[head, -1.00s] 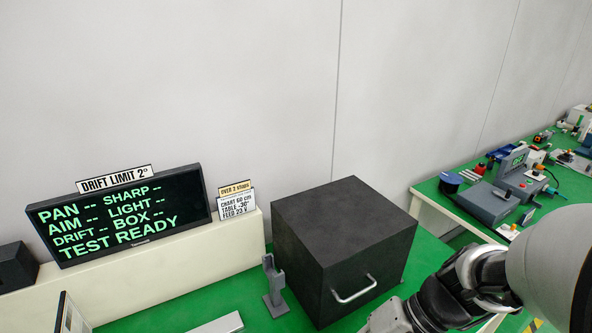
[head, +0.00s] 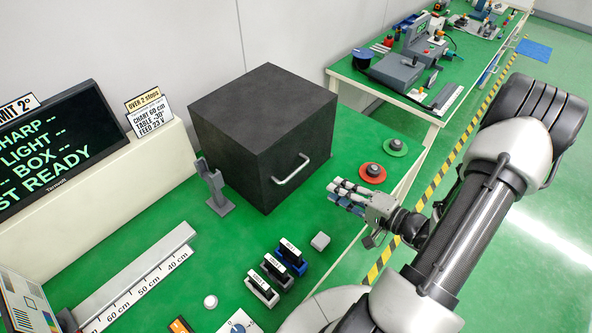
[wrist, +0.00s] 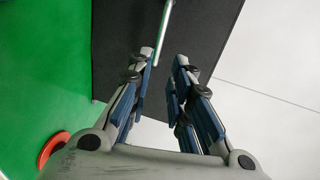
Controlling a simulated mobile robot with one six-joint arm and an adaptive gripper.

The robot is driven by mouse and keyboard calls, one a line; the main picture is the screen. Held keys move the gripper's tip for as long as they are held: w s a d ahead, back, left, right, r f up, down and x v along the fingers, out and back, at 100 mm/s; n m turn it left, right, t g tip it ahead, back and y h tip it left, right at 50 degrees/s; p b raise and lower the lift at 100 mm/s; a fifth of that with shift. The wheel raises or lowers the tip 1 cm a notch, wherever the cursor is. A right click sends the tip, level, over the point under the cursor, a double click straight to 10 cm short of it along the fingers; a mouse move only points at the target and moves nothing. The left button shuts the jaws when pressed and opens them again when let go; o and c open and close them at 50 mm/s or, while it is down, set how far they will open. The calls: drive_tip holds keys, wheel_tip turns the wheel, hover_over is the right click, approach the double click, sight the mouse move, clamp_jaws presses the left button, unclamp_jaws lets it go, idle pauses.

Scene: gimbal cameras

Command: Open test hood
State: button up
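The test hood (head: 262,135) is a black box standing closed on the green table. A silver bar handle (head: 291,171) is on its front face. In the wrist view, the hood's dark face (wrist: 215,30) and part of the handle (wrist: 164,30) show beyond the fingers. My gripper (head: 338,190) is open and empty, to the right of the handle in the head view and apart from it. In the wrist view, my gripper (wrist: 163,58) has its two blue-padded fingers spread, with the handle beyond the left fingertip.
A red disc (head: 371,173) and a green disc (head: 395,147) lie right of the hood. A grey stand (head: 217,190) is close to its left side. Small labelled blocks (head: 276,272) and a ruler (head: 135,278) lie in front. A second bench (head: 400,70) stands behind.

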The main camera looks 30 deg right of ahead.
sight(297, 169)
drive_tip(key=b+x, duration=0.2)
drive_tip(key=x, duration=1.3)
drive_tip(key=shift+w+a, duration=0.15)
drive_tip(key=shift+w, duration=0.1)
clamp_jaws()
